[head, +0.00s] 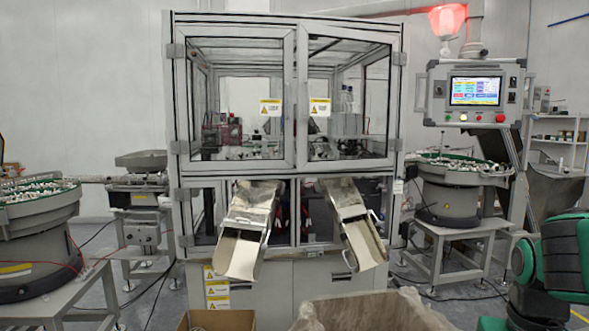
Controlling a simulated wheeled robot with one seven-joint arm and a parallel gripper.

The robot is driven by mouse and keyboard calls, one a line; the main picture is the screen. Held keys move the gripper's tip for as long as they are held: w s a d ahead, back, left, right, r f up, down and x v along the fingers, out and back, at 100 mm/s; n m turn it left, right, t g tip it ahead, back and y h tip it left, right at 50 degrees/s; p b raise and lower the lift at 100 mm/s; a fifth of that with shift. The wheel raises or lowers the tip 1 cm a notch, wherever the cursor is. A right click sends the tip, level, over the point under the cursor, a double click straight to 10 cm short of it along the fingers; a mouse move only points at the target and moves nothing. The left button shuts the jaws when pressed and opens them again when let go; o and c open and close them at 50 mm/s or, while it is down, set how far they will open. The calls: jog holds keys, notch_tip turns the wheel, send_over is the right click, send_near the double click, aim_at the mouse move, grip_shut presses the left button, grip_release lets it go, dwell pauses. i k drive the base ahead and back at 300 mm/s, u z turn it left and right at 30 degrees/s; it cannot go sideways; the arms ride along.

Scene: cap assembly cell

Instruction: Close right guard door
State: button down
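The right guard door (347,148) is a framed clear panel in the upper right front of the machine cabinet, with a yellow warning label at its left. Its hinges are on the right side. Its left edge looks taller than its hinge side and stands slightly forward, so the door appears ajar, swung a little outward. The left guard door (235,37) beside it appears shut in the cabinet frame (168,100). Green and dark links of my arm show at the lower right, apart from the door. My gripper is not in view.
Two metal chutes (240,257) (362,246) jut out below the doors. A control panel (474,91) and a bowl feeder (447,204) stand to the right, another feeder (38,240) to the left. A lined bin (372,312) and a cardboard box (217,320) stand in front.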

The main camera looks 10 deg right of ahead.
aim_at(319, 108)
jog(key=i, duration=0.9)
jog(key=z, duration=0.1)
